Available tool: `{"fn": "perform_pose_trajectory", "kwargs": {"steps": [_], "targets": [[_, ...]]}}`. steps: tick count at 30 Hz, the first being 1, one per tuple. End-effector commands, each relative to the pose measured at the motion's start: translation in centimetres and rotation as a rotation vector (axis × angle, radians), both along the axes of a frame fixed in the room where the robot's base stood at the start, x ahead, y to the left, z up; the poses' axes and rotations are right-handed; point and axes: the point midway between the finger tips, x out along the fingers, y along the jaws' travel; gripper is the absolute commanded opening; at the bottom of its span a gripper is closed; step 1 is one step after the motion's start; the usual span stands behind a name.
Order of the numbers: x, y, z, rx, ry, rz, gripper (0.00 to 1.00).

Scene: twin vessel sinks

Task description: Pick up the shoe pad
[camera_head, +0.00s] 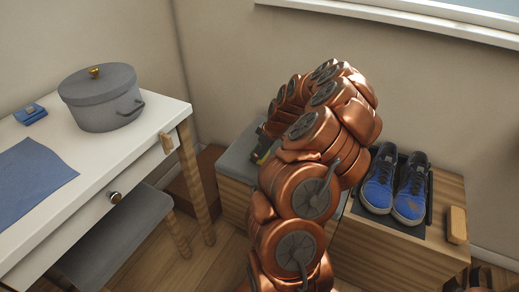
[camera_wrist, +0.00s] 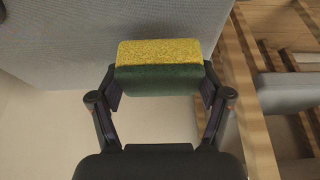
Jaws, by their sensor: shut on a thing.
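The shoe pad looks like a sponge block with a yellow top layer and a dark green lower layer. In the wrist view the pad (camera_wrist: 160,54) sits across the fingertips of my gripper (camera_wrist: 161,84), which is shut on its sides. My gripper is mostly hidden there behind my copper-coloured arm. I cannot tell whether the pad touches the grey top.
A wooden bench with a grey cushion (camera_head: 236,160) stands by the wall. Blue shoes (camera_head: 393,185) rest on a dark mat at its right, beside a tan block (camera_head: 456,224). A white table (camera_head: 75,130) at left holds a grey pot (camera_head: 103,98) and blue cloth (camera_head: 33,178).

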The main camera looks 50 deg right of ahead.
Motion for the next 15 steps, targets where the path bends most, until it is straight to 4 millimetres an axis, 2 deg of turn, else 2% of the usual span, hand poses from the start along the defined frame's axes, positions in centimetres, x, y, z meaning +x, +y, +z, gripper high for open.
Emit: {"fn": "perform_pose_trajectory", "kwargs": {"steps": [15], "targets": [[-6.2, 4.2, 0.8, 0.003, 0.000, -0.001, 0.66]]}}
